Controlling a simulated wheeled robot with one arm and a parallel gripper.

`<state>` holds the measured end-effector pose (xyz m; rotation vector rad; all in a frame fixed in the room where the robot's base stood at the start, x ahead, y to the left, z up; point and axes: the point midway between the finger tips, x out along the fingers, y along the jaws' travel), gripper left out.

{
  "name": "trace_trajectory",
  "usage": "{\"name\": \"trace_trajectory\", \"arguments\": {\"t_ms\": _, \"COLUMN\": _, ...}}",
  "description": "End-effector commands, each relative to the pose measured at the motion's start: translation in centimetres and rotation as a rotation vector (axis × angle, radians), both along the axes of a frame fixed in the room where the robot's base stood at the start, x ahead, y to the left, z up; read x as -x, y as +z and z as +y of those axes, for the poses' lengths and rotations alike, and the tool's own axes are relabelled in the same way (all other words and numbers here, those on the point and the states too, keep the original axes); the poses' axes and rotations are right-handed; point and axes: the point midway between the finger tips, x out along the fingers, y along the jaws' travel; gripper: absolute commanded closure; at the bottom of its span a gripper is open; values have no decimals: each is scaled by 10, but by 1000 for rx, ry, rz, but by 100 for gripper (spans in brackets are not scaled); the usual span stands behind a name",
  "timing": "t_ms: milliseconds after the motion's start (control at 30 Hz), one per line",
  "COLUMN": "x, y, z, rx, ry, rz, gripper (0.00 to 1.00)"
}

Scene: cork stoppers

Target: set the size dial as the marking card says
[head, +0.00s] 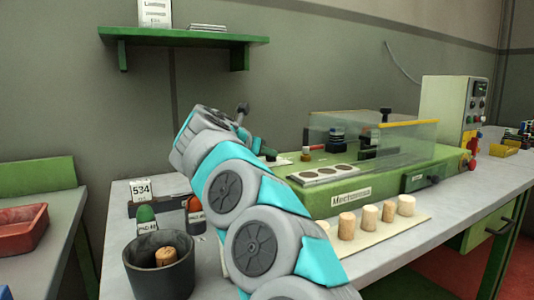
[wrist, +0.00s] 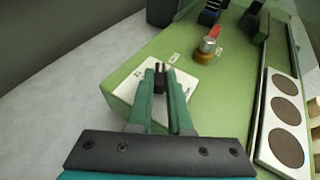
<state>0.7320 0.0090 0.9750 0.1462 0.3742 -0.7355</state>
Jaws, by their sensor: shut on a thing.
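In the wrist view my gripper (wrist: 160,76) reaches down over a white plate (wrist: 185,85) with small marks on the green machine. Its green fingers are close together, shut on a small dark knob, which looks like the size dial. The fingers hide most of the knob, and its setting cannot be read. A card reading 534 (head: 141,190) stands on the bench at left. A printed card (head: 155,13) stands on the shelf, its text too small to read surely.
A tray with round dark discs (wrist: 285,110) lies at right. Several corks (head: 369,218) stand on a board before the green machine (head: 325,199). A clear guard (head: 400,140) covers its far part. A dark pot (head: 150,272) holds a cork.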

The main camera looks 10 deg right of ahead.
Motion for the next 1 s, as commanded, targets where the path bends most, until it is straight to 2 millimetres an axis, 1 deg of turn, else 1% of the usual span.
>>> {"name": "trace_trajectory", "arguments": {"t_ms": 267, "x": 0, "y": -1, "z": 0, "rx": -1, "ry": 37, "rz": 1, "gripper": 100}}
{"name": "trace_trajectory", "arguments": {"t_ms": 467, "x": 3, "y": -1, "z": -3, "rx": -3, "ry": 114, "rz": 0, "gripper": 100}}
{"name": "trace_trajectory", "arguments": {"t_ms": 667, "x": 4, "y": 0, "z": -5, "rx": -5, "ry": 230, "rz": -1, "gripper": 100}}
{"name": "trace_trajectory", "arguments": {"t_ms": 1000, "x": 6, "y": 2, "z": -9, "rx": -5, "ry": 475, "rz": -2, "gripper": 100}}
